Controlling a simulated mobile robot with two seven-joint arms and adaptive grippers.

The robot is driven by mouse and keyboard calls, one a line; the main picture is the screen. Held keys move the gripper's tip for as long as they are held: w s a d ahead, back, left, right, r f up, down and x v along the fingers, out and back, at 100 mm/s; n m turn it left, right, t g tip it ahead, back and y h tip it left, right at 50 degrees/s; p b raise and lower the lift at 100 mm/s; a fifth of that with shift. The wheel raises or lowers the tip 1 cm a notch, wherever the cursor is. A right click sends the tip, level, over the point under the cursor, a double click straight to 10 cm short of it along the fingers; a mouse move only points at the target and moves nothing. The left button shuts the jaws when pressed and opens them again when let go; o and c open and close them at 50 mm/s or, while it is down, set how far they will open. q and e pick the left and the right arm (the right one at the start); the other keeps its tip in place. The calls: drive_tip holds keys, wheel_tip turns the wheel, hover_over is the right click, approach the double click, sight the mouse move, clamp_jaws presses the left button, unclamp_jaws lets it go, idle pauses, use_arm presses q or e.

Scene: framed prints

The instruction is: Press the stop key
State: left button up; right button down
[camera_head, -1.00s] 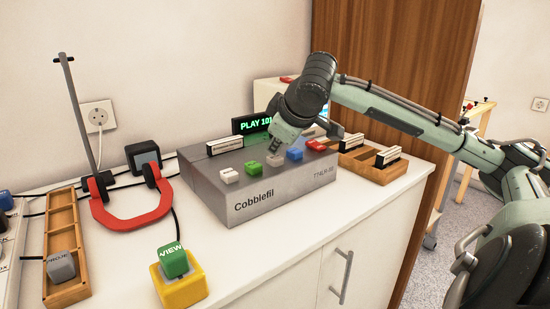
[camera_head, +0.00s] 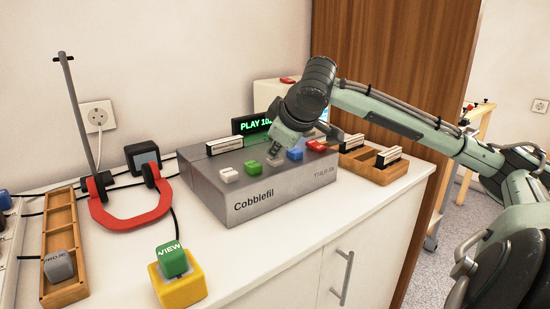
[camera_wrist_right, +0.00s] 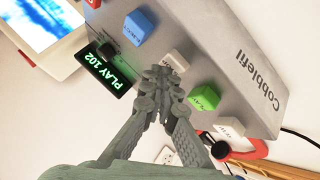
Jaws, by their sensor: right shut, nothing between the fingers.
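The grey Cobblefil player (camera_head: 272,197) sits on the white cabinet top with a row of keys: white (camera_head: 229,174), green (camera_head: 252,167), pale middle (camera_head: 274,160), blue (camera_head: 295,153) and red (camera_head: 316,145). In the right wrist view the green key (camera_wrist_right: 204,97) reads PLAY; I cannot make out a stop label. The display (camera_wrist_right: 105,69) reads PLAY 102. My right gripper (camera_head: 275,151) is shut and empty, pointing down over the pale middle key. In the right wrist view its fingertips (camera_wrist_right: 164,77) are close beside that key (camera_wrist_right: 176,61); contact cannot be told. My left gripper is out of view.
Wooden racks with cartridges stand right of the player (camera_head: 378,171) and at far left (camera_head: 62,220). A red U-shaped handle with a rod (camera_head: 130,218), a yellow-and-green VIEW block (camera_head: 178,283) and cables lie to the left. The cabinet top in front of the player is clear.

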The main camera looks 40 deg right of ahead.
sight(276, 160)
drive_tip(key=shift+f+b, duration=0.3)
drive_tip(key=shift+f, duration=0.1)
idle(0.5)
drive_tip(key=shift+r+p, duration=1.3)
wheel_tip(276, 160, up, 5)
drive_tip(key=p, duration=0.5)
